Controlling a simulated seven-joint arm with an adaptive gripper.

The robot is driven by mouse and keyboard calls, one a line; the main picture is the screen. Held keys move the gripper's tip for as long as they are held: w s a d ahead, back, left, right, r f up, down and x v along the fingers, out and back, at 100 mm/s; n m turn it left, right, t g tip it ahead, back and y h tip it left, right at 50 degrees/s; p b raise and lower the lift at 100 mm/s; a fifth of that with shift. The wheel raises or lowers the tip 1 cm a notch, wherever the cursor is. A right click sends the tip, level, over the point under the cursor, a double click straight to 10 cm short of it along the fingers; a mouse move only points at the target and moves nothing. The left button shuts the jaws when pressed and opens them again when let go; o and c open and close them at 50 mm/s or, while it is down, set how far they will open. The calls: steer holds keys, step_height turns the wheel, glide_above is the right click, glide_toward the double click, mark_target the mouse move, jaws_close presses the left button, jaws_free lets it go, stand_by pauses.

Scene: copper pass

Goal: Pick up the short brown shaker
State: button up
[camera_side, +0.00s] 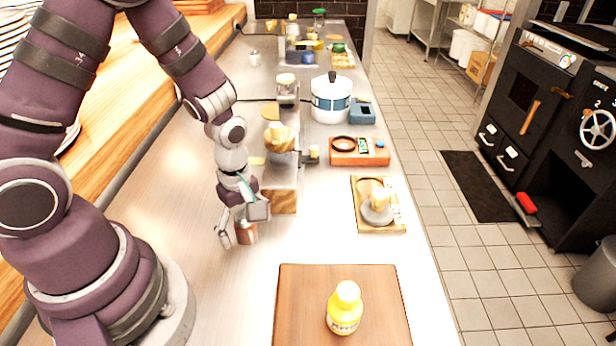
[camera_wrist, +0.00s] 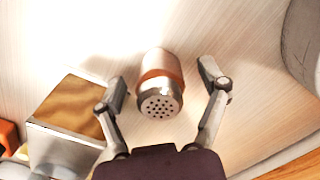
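The short brown shaker (camera_side: 245,233) stands on the steel counter in the side view, partly hidden by my gripper (camera_side: 237,228). In the wrist view the shaker (camera_wrist: 160,88) shows a perforated metal top and a brown-orange band. My gripper (camera_wrist: 168,92) is open, with one finger on each side of the shaker. Gaps show between both fingers and the shaker, so they look apart from it.
A wood-topped metal block (camera_side: 279,202) stands close beside the shaker; it also shows in the wrist view (camera_wrist: 72,112). A cutting board (camera_side: 292,310) with a yellow bottle (camera_side: 344,308) lies at the front. A wooden tray (camera_side: 398,222) sits to the right.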

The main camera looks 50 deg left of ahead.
steer(key=c, duration=1.2)
steer(key=shift+o, duration=0.2)
steer(key=shift+r, duration=0.15)
